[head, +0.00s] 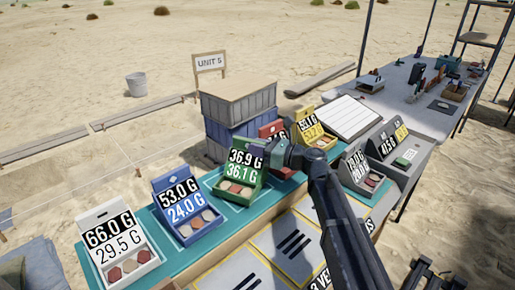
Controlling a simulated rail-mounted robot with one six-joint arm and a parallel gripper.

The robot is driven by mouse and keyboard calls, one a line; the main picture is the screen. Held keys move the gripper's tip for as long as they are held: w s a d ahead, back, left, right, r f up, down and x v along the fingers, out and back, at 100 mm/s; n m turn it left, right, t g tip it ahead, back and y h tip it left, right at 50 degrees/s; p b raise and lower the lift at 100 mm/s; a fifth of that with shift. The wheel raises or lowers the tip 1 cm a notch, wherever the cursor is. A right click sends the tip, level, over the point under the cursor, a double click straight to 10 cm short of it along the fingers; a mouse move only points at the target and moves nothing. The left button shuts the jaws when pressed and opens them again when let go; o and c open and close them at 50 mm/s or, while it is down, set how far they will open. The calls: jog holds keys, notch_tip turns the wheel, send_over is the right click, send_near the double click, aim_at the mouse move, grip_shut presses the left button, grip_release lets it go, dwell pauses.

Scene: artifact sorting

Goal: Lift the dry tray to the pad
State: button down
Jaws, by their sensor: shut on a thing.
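A green tray (238,191) with a raised board reading 36.9 G and 36.1 G holds several small pieces. My gripper (268,153) is shut at the right edge of its board. I cannot tell whether the tray is touching the teal surface or slightly above it. A blue tray (170,187) reading 53.0 G and 24.0 G and a white tray (108,216) reading 66.0 G and 29.5 G stand to its left. A yellow tray (309,122), a red tray (265,131) and a grey tray (347,163) stand to the right. My gripper partly hides the red one.
A teal-topped bench (167,239) carries the trays. Stacked crates (228,144) stand behind the green tray. A grey device with displays (405,150) and a white ribbed panel (348,115) are at the right. A tool table (415,112) stands farther back. Labelled panels (286,242) lie in front.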

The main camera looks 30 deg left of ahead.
jog(key=shift+f+b, duration=0.55)
jog(key=shift+b, duration=0.1)
jog(key=c, duration=0.9)
grip_release()
